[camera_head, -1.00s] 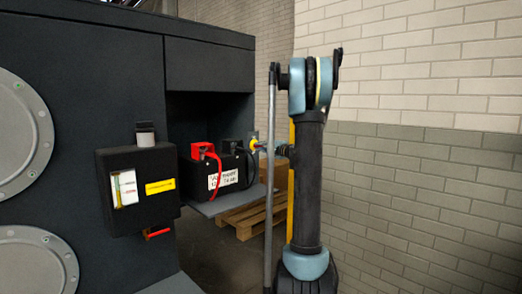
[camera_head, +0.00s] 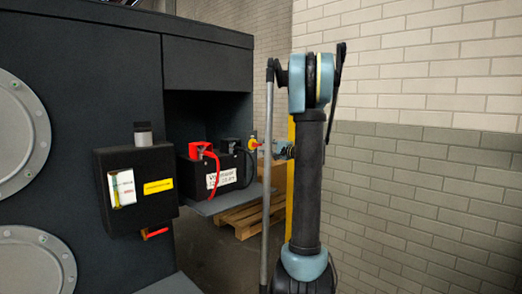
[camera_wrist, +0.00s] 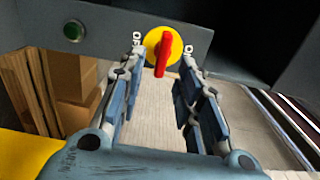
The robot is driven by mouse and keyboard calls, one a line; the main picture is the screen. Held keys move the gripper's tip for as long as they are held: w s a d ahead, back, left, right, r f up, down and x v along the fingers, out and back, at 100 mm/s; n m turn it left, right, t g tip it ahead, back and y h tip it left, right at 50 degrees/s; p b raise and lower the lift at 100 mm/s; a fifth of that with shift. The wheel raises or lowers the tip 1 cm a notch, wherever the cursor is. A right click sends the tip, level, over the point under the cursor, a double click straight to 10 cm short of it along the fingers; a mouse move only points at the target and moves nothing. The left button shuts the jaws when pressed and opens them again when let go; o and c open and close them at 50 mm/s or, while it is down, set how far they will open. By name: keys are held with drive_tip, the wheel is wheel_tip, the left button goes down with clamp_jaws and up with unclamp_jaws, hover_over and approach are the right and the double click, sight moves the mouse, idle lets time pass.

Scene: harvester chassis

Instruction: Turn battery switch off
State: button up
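The battery switch has a yellow round plate and a red handle. In the wrist view the switch (camera_wrist: 174,45) is at top centre, with its red handle standing nearly upright. In the head view the switch (camera_head: 253,144) is small, at the right edge of the battery bay. My gripper (camera_wrist: 162,66) is open, its two blue-grey fingers on either side of the red handle in the picture, with nothing between them that I can see held. In the head view my gripper (camera_head: 276,149) is just right of the switch, partly hidden by my arm. I cannot tell whether the fingers touch the handle.
A black battery (camera_head: 226,168) with red and black terminals sits on a shelf left of the switch. A black box (camera_head: 135,190) with a red lever stands at left; a brick wall (camera_head: 425,180) is at right.

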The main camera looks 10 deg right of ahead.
drive_tip(key=v, duration=0.7)
drive_tip(key=shift+s+d, duration=0.2)
drive_tip(key=shift+s, duration=0.05)
drive_tip(key=s+a+f+n+g+h, duration=0.1)
drive_tip(key=s+a+f+n+g, duration=0.3)
drive_tip(key=s+a, duration=0.5)
drive_tip(key=s+a+f+n+g+h, duration=0.15)
drive_tip(key=s+a+f+g, duration=0.35)
drive_tip(key=s, duration=0.7)
drive_tip(key=s+d+f+n+g+h, duration=0.1)
drive_tip(key=s+f+h, duration=0.3)
drive_tip(key=s+f, duration=0.4)
drive_tip(key=s+d+f+n+g+h, duration=0.2)
drive_tip(key=s+d+f+n+h, duration=0.2)
drive_tip(key=s+f, duration=0.5)
drive_tip(key=s, duration=0.8)
drive_tip(key=shift+s+d+f+n, duration=0.25)
drive_tip(key=shift+d+n, duration=0.05)
drive_tip(key=shift+n, duration=0.05)
